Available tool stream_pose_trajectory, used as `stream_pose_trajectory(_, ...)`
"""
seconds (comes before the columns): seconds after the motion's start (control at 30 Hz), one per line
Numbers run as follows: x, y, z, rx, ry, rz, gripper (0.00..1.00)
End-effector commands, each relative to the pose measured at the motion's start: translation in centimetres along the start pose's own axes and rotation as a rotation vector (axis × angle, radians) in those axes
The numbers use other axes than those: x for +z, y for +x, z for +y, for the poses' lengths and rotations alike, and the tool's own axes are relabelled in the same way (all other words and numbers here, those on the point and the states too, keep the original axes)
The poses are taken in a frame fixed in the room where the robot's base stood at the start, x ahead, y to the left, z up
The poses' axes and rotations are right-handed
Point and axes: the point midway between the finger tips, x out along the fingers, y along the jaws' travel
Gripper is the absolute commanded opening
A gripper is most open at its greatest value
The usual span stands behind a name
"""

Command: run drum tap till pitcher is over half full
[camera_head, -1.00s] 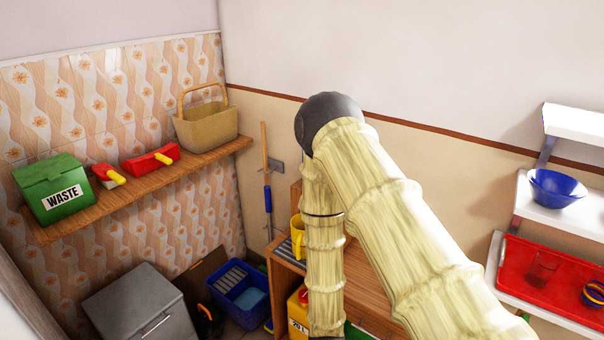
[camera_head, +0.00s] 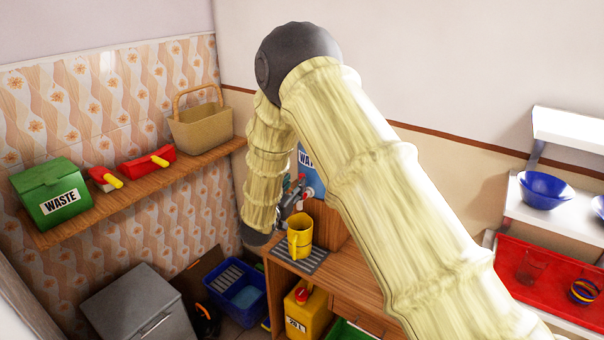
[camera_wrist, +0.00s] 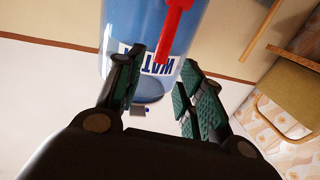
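The blue water drum (camera_head: 313,172) stands on a wooden stand, mostly hidden behind my arm. Its white label shows upside down in the wrist view (camera_wrist: 150,62). A yellow pitcher (camera_head: 300,240) stands upright below the tap on a grey slatted grate (camera_head: 311,262). The water level inside it cannot be seen, and no stream is visible. My gripper (camera_wrist: 163,58) is open in front of the drum. A red tap lever (camera_wrist: 175,30) reaches down between its fingertips, with gaps visible on both sides. In the head view, the gripper and tap overlap.
A yellow can (camera_head: 306,312) stands beneath the stand's top (camera_head: 345,275). A blue crate (camera_head: 238,288) and a grey bin (camera_head: 140,312) are on the floor to the left. A wall shelf (camera_head: 130,197) holds a green waste box (camera_head: 52,192) and a basket (camera_head: 200,125).

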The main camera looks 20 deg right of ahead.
Motion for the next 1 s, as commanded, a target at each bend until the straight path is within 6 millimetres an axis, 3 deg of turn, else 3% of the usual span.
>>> stream_pose_trajectory(0.2, -0.2, 3.6, 0.1, 0.002, 0.000, -0.001, 0.38)
stream_pose_trajectory(0.4, -0.1, 5.9, 0.1, 0.000, 0.000, -0.001, 0.38)
stream_pose_trajectory(0.87, 0.1, 6.9, 0.1, -0.001, -0.001, -0.002, 0.38)
stream_pose_trajectory(1.0, 0.1, 6.8, 0.0, -0.001, -0.001, -0.001, 0.14)
